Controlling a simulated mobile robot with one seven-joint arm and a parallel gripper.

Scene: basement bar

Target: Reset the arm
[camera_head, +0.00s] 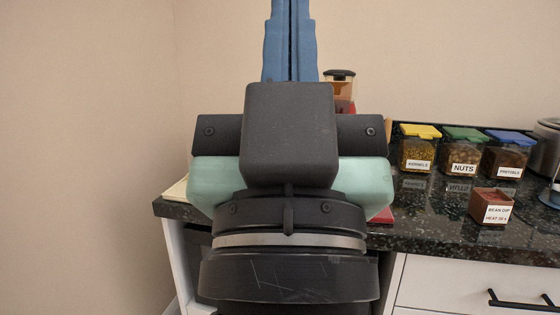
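My gripper (291,30) rises through the middle of the head view, seen from behind, with a black housing and a pale green body. Its two blue fingers point up, side by side with only a thin dark seam between them. They look shut, and nothing shows between them. The fingertips run out of the top of the frame. My wrist and arm hide part of the counter and what stands behind them.
A dark speckled counter (430,235) spans the right. On it stand yellow-, green- and blue-lidded jars (465,152), a red-brown bean dip box (490,207) and a partly hidden amber container (340,88). A metal appliance (547,145) stands far right. The left is bare wall.

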